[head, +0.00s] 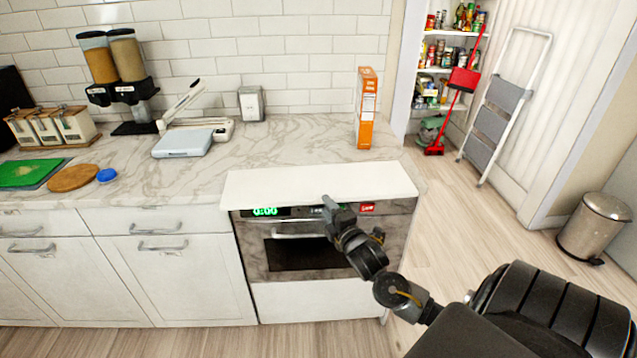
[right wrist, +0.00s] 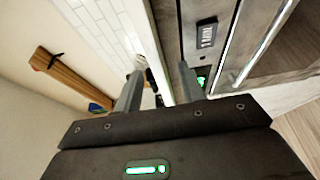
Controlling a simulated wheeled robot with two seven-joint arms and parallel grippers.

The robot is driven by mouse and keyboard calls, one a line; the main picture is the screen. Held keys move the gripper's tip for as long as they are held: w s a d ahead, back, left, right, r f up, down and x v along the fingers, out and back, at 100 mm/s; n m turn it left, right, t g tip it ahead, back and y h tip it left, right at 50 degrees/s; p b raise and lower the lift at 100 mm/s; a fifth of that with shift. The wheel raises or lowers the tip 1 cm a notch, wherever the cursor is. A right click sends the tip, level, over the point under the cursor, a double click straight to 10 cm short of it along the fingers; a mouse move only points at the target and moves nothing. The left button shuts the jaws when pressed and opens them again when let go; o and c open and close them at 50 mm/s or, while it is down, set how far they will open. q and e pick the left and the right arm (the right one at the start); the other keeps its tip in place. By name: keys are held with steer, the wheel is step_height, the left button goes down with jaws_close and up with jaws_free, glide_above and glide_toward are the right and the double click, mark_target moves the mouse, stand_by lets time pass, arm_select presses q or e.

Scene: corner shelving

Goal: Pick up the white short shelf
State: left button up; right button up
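The white short shelf (head: 300,184) is a flat white board lying along the front edge of the marble counter, above the oven. My right gripper (head: 330,204) is at the board's front edge, right of its middle. In the right wrist view the two fingers of my right gripper (right wrist: 160,88) are apart. The white edge of the shelf (right wrist: 172,50) runs between them, closer to the right finger, with a gap by the left finger. The shelf still rests on the counter. My left gripper is not in view.
An orange box (head: 366,108) stands on the counter behind the board's right end. The oven (head: 290,250) is below. Open floor lies to the right, before a trash can (head: 594,225).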

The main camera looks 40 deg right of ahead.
mark_target(321, 201)
steer(key=shift+a+p+x, duration=0.15)
steer(key=shift+p+x, duration=0.2)
steer(key=shift+x, duration=1.1)
steer(key=shift+a+p+x, duration=0.15)
steer(key=shift+p+x, duration=0.2)
steer(key=shift+x, duration=1.1)
steer(key=shift+r, duration=0.15)
jaws_close()
steer(key=shift+w+r, duration=0.1)
steer(key=shift+r, duration=0.1)
